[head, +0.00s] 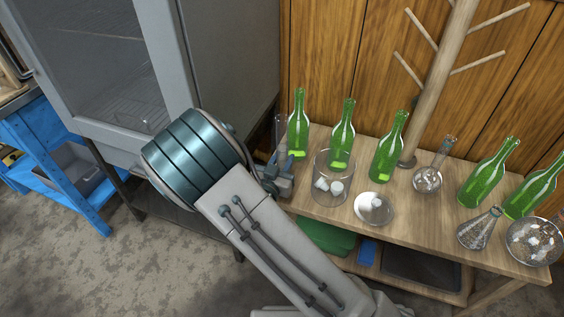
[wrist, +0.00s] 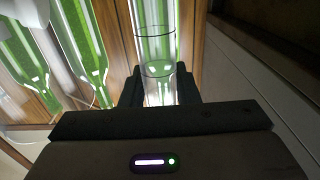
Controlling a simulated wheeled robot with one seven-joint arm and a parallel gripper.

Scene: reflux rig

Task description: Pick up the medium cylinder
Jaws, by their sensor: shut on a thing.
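My gripper (head: 284,160) is at the left end of the wooden table, partly hidden behind my own arm in the head view. In the wrist view my gripper (wrist: 158,88) is shut on a clear glass cylinder (wrist: 155,50), with a dark finger on each side of it. Green glass shows through the cylinder. In the head view only a thin upper part of the cylinder (head: 278,128) shows, left of the leftmost green bottle. Its base is hidden, and I cannot tell whether it touches the table.
Several green bottles (head: 341,135) stand on the table (head: 330,212). A wide glass beaker (head: 334,180) with white pieces, a dish (head: 374,208) and several flasks (head: 478,229) are to the right. A wooden stand (head: 440,85) rises behind. A grey cabinet (head: 232,60) is close on the left.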

